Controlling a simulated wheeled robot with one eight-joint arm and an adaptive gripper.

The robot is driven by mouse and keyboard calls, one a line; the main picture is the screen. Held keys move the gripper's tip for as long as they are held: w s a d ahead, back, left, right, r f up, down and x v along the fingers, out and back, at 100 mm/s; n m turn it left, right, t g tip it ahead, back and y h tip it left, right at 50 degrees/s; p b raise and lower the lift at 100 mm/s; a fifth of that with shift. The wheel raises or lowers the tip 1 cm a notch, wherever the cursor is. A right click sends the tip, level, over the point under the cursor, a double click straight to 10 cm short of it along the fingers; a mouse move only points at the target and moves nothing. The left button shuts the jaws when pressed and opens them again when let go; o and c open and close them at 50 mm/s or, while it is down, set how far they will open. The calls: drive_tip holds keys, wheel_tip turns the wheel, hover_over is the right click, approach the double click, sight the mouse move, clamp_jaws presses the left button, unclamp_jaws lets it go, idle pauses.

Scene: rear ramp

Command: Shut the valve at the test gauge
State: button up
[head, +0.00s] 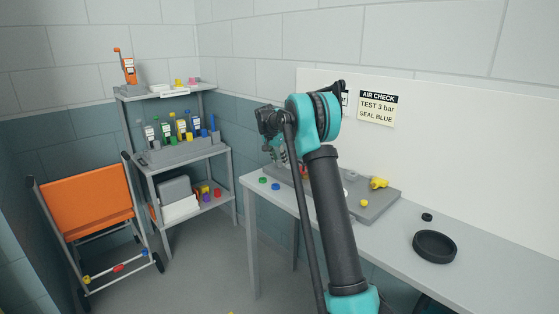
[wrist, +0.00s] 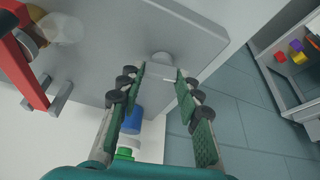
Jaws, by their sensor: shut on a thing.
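My gripper (wrist: 160,80) points at the grey board (wrist: 95,40) on the bench. Its two green-padded fingers stand apart, with a small pale grey piece (wrist: 163,62) between their tips at the board's edge. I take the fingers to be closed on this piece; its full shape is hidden. A red lever-like bar (wrist: 24,65), beside a brass-coloured part (wrist: 35,25), is at the upper left of the wrist view, apart from the fingers. It may be a valve handle. In the head view my arm hides the gripper's tips and much of the board (head: 385,208). I cannot make out a gauge face.
A green cap (head: 263,180) and a blue cap (head: 276,187) lie on the bench (head: 480,265). A yellow fitting (head: 379,183) sits on the board. A loaded shelf (head: 185,157) and an orange folding cart (head: 88,202) stand left.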

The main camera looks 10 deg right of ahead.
drive_tip(key=shift+m+g+h, duration=0.3)
drive_tip(key=shift+m, duration=0.8)
drive_tip(key=o, duration=1.2)
drive_tip(key=shift+a, duration=0.1)
drive_tip(key=shift+c, duration=0.2)
drive_tip(key=v, duration=1.2)
drive_tip(key=shift+w, duration=0.15)
